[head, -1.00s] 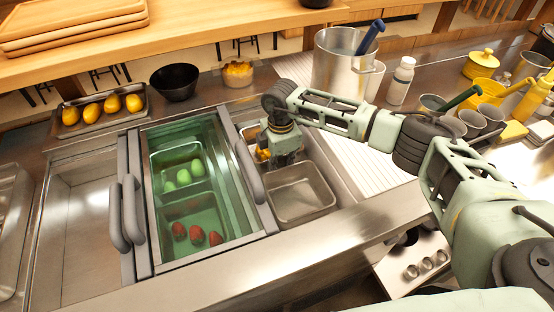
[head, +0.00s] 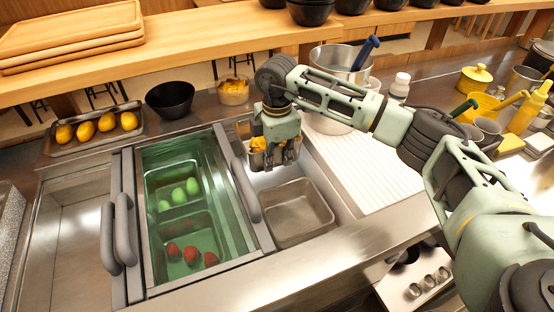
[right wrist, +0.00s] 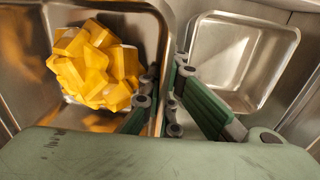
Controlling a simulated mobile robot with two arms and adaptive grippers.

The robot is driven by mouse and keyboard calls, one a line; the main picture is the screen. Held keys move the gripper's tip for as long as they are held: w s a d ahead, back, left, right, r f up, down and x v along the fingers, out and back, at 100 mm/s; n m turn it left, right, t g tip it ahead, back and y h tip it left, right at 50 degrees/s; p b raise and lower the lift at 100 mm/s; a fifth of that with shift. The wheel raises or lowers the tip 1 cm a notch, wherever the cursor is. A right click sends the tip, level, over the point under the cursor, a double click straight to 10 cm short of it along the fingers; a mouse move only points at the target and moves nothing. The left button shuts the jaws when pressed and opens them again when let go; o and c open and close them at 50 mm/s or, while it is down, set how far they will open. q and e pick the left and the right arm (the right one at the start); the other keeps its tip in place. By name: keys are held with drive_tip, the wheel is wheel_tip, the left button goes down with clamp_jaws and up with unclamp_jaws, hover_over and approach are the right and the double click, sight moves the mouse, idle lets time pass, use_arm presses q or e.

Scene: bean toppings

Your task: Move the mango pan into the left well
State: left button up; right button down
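The mango pan (head: 257,160) is a metal pan with yellow-orange mango chunks, partly hidden behind my right gripper (head: 280,160) in the head view. It appears raised above the right well, whose pale floor shows beneath. In the right wrist view the pan (right wrist: 150,20) is at the left, full of mango chunks (right wrist: 95,65). My right gripper (right wrist: 158,100) has a finger on each side of the pan's wall and looks shut on it. The left well (head: 78,235) is open and empty. My left gripper is not in view.
An empty metal pan (head: 296,222) sits in the right well's near part. The middle well holds pans of green and red fruit under a greenish clear cover (head: 222,190). Grey handles (head: 125,225) stand up between wells. A black bowl (head: 170,98) and mango tray (head: 50,145) are behind.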

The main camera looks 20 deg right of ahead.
wheel_tip(320, 180, up, 12)
drive_tip(key=p, duration=0.7)
drive_tip(key=shift+f, duration=0.2)
drive_tip(key=shift+f, duration=0.1)
